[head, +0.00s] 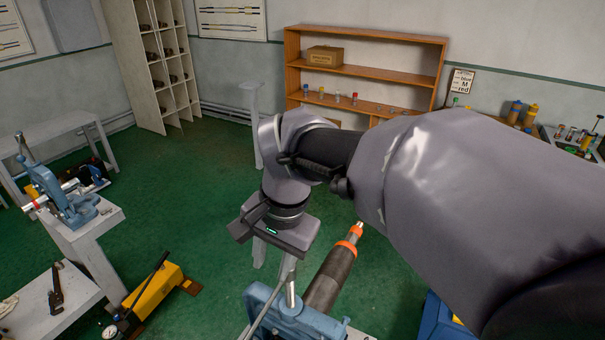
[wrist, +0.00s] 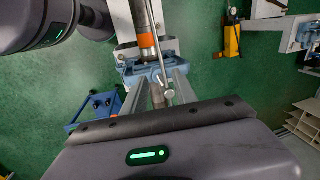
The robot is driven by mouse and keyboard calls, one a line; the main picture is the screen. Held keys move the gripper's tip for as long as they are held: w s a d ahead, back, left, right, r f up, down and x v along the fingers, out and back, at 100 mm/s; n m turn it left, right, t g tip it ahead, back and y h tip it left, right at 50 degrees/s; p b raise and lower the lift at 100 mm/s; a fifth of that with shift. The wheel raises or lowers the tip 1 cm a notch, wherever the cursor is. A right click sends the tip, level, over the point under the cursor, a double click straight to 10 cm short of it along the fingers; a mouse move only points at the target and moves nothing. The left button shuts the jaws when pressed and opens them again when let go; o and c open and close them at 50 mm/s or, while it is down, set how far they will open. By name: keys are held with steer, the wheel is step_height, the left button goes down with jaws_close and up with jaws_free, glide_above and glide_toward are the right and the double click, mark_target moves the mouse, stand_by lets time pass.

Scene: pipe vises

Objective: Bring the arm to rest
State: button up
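My gripper's body (head: 272,235), with a small green light, hangs over the near blue vise (head: 300,318) in the head view; its fingers are hidden there. Whether the fingers touch the vise cannot be told.
Another blue vise (head: 70,195) stands on a bench at the left. A yellow hydraulic tool (head: 152,298) lies on the green floor. A wooden shelf (head: 365,72) and a white rack (head: 152,60) stand at the back. Open floor lies left of my gripper.

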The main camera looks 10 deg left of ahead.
steer(key=s+d+f+t+b, duration=0.1)
steer(key=s+d+f+b, duration=0.3)
steer(key=f+b, duration=0.7)
steer(key=s+d+f+t+b, duration=0.2)
steer(key=s+d+f+b, duration=0.2)
steer(key=d+f+b, duration=0.5)
steer(key=s+d+f+t+b, duration=0.2)
steer(key=s+d+f+b, duration=0.2)
steer(key=f+b, duration=0.9)
steer(key=d+b, duration=0.1)
steer(key=d, duration=0.1)
steer(key=shift+d+f+m, duration=0.2)
steer(key=shift+d+m, duration=0.1)
steer(key=shift+d, duration=0.05)
